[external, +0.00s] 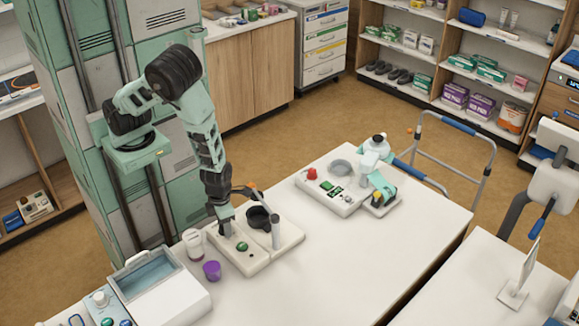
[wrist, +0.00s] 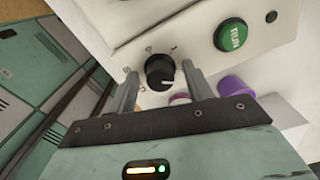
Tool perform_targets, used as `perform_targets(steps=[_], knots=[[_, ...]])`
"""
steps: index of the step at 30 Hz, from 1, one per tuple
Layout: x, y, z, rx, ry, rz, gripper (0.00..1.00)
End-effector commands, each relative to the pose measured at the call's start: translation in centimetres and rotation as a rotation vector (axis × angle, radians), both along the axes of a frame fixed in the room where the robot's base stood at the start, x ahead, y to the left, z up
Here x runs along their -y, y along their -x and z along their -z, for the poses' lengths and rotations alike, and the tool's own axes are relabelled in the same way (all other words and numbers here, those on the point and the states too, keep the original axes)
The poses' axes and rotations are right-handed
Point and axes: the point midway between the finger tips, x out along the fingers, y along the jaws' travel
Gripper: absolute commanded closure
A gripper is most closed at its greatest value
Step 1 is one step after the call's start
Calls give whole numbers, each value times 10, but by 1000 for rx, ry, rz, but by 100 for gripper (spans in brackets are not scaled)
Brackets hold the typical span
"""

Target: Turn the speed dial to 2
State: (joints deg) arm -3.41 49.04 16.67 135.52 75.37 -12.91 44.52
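The speed dial (wrist: 160,71) is a round black knob with a white pointer line, on the white panel of a small machine (external: 268,252). In the wrist view its pointer aims to the lower right. Small marks surround it, but I cannot read their numbers. My gripper (wrist: 163,76) is open, with one finger to each side of the dial in that view. I cannot tell whether either finger touches it. In the external view my gripper (external: 226,227) points down over the machine's left part and hides the dial.
A green RUN button (wrist: 231,35) sits beside the dial. The machine also carries a black bowl (external: 258,218) and a post. A purple cup (external: 211,271) and a pale jar (external: 193,244) stand close by at the left.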

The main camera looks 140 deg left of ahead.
Motion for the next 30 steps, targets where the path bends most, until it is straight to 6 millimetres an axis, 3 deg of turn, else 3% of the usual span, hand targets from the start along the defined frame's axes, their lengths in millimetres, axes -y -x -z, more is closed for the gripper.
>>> perform_targets(steps=[11,30], knots=[[0,0,-7,1,1,-1,48],[0,0,-120,1,0,1,48]])
